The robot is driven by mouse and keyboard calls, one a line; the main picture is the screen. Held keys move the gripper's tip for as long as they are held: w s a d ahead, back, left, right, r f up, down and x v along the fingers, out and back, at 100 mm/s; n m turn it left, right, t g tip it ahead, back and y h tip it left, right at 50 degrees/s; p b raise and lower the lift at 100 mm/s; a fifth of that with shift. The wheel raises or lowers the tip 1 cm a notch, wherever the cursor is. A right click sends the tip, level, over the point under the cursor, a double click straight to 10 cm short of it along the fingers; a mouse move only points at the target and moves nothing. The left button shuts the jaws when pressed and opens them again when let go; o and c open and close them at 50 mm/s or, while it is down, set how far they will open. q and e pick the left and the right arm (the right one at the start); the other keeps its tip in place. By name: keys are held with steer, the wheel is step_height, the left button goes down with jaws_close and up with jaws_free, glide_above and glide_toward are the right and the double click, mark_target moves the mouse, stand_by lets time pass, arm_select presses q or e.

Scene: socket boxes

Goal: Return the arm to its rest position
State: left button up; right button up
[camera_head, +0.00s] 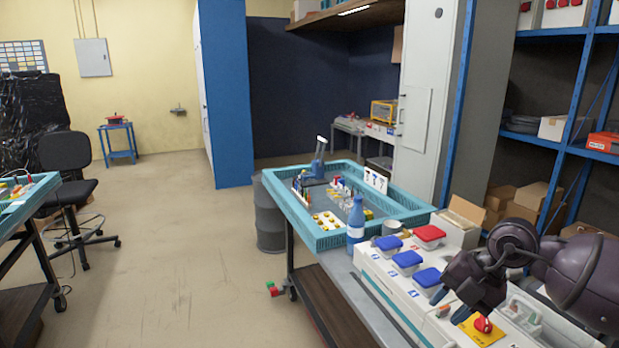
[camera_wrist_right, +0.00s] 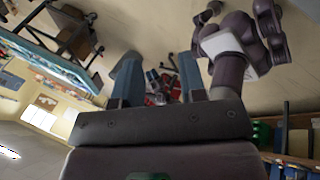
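My right gripper (camera_head: 451,304) is at the lower right of the head view, over the front part of the white work surface, beside the blue-lidded boxes. In the right wrist view its two fingers (camera_wrist_right: 157,66) stand apart with nothing held between them. My left gripper does not show in the head view. Dark purple links of my own body (camera_wrist_right: 240,40) show at the upper right of the wrist view.
Blue-lidded boxes (camera_head: 407,260) and a red-lidded box (camera_head: 429,234) stand on the white surface (camera_head: 395,290). A red button on a yellow plate (camera_head: 478,334) is close to the gripper. A blue bottle (camera_head: 355,220) stands by the teal-rimmed tray (camera_head: 325,240). Shelves (camera_head: 570,150) rise at right.

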steer(key=w+a+r+t+y, duration=0.2)
steer(key=a+r+t+y, duration=0.6)
steer(key=a+r+y, duration=0.3)
steer(key=s+d+f+m+t+h, duration=0.1)
steer(key=d+f+m+t+h, duration=0.4)
steer(key=f+m, duration=0.4)
steer(key=s+d+f+m+t+h, duration=0.25)
steer(key=d+f+m+h, duration=0.25)
steer(key=f+m+h, duration=0.35)
steer(key=s+d+f+m+g+h, duration=0.1)
steer(key=s+f+m, duration=0.4)
steer(key=s+f, duration=0.5)
steer(key=s+d+f+m+g+h, duration=0.1)
steer(key=s+f+m+g, duration=0.3)
steer(key=s+f, duration=0.6)
steer(key=shift+s+d+f+m+h, duration=0.35)
steer(key=shift+d+m, duration=0.1)
steer(key=shift+d, duration=0.2)
steer(key=shift+w+a, duration=0.1)
